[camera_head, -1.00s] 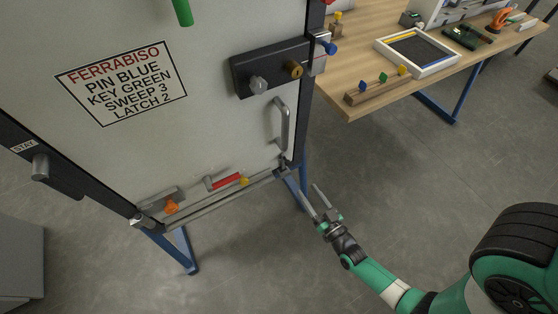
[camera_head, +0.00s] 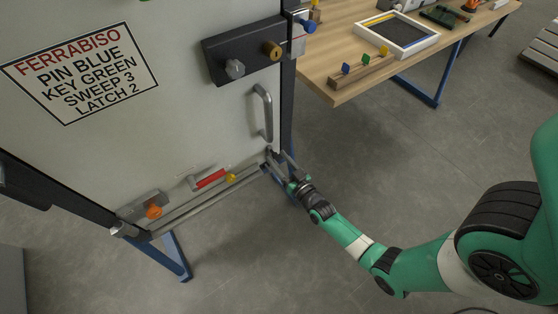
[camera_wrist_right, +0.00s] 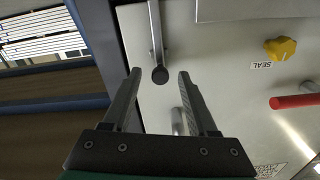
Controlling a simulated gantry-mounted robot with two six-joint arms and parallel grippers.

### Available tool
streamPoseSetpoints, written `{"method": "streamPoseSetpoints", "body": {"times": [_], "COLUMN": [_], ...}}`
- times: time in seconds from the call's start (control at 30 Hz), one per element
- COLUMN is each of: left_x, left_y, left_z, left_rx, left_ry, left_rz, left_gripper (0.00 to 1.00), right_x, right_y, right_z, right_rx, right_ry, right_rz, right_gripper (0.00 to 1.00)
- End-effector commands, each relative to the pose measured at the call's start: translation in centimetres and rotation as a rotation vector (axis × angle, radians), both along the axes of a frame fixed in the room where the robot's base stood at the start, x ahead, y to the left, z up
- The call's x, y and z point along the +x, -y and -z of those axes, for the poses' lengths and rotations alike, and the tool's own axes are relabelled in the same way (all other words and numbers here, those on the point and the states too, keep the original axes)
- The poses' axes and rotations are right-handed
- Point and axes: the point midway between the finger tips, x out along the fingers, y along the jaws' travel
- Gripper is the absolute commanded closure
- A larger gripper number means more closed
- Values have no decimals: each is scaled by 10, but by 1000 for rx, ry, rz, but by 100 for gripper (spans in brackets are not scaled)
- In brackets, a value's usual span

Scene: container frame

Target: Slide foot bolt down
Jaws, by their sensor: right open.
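The foot bolt (camera_head: 269,155) is at the lower right corner of the door panel, small and partly hidden by my gripper in the head view. In the right wrist view, what looks like the foot bolt (camera_wrist_right: 156,35) is a grey rod ending in a dark round knob. My right gripper (camera_head: 279,164) is open at this corner. In the wrist view its fingertips (camera_wrist_right: 159,73) lie on either side of the knob, with gaps on both sides. I cannot tell how deep the knob sits between them. My left gripper is not in view.
A grey door handle (camera_head: 264,112) is just above. A red lever (camera_head: 210,178), a yellow knob (camera_head: 231,177) and an orange knob (camera_head: 153,212) line the door's lower edge. A wooden table (camera_head: 328,88) stands at the right. The floor below is clear.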

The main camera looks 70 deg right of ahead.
Motion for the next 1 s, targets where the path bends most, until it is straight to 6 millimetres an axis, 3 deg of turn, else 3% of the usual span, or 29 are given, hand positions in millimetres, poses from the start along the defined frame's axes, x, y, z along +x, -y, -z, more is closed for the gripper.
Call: {"method": "streamPoseSetpoints", "body": {"times": [0.07,0.4,1.0], "left_x": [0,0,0], "left_y": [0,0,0], "left_z": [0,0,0], "left_rx": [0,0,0], "left_ry": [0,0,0], "left_rz": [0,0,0], "left_gripper": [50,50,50], "right_x": [0,0,0], "right_y": [0,0,0], "right_z": [0,0,0], "right_rx": [0,0,0], "right_ry": [0,0,0], "right_rz": [0,0,0], "right_gripper": [41,100,100]}}
